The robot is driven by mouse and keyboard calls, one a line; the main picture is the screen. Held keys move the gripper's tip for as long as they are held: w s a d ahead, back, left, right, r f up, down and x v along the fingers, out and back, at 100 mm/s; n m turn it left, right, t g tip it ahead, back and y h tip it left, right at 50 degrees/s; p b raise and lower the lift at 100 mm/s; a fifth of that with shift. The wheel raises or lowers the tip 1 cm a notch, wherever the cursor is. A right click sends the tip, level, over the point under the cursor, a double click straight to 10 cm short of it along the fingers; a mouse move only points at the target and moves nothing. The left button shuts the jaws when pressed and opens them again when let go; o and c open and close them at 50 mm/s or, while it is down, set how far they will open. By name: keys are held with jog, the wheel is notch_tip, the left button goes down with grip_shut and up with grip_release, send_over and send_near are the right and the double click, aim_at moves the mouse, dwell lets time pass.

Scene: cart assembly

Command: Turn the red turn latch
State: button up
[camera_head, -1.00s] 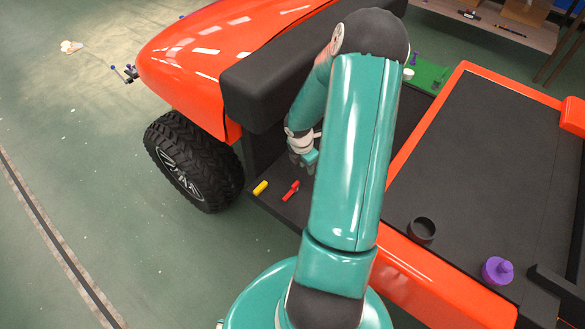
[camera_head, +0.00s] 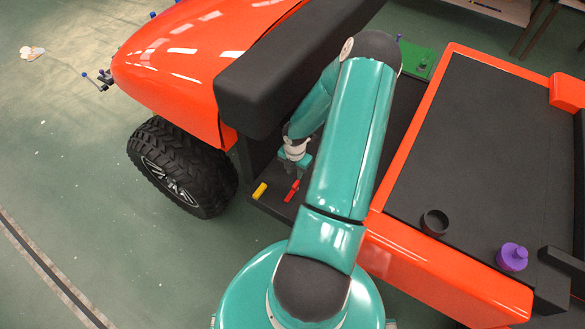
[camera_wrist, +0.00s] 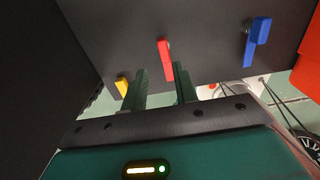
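The red turn latch (camera_head: 292,190) sits on the dark panel of the cart, to the right of the yellow piece (camera_head: 259,191). In the wrist view the red latch (camera_wrist: 165,60) stands on the panel, just beyond and between my fingertips. My gripper (camera_wrist: 161,76) is open, with a clear gap between its two dark green fingers. I see no contact with the latch. In the head view my gripper (camera_head: 294,165) is just above the red latch, partly hidden by my own arm.
A blue latch (camera_wrist: 256,40) is to the right of the red one and the yellow latch (camera_wrist: 122,87) to its left. A black padded block (camera_head: 285,65) rises close behind my gripper. A black ring (camera_head: 434,222) and purple knob (camera_head: 512,257) are on the cart at right.

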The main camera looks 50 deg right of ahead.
aim_at(296, 183)
jog(key=shift+s+f, duration=0.25)
jog(key=shift+f, duration=0.1)
notch_tip(296, 183, down, 7)
jog(key=shift+s+d+r, duration=0.1)
jog(key=c, duration=0.6)
jog(key=m, duration=1.6)
jog(key=shift+m, duration=0.3)
jog(key=o, duration=0.3)
jog(key=shift+m, duration=0.7)
jog(key=o, duration=0.5)
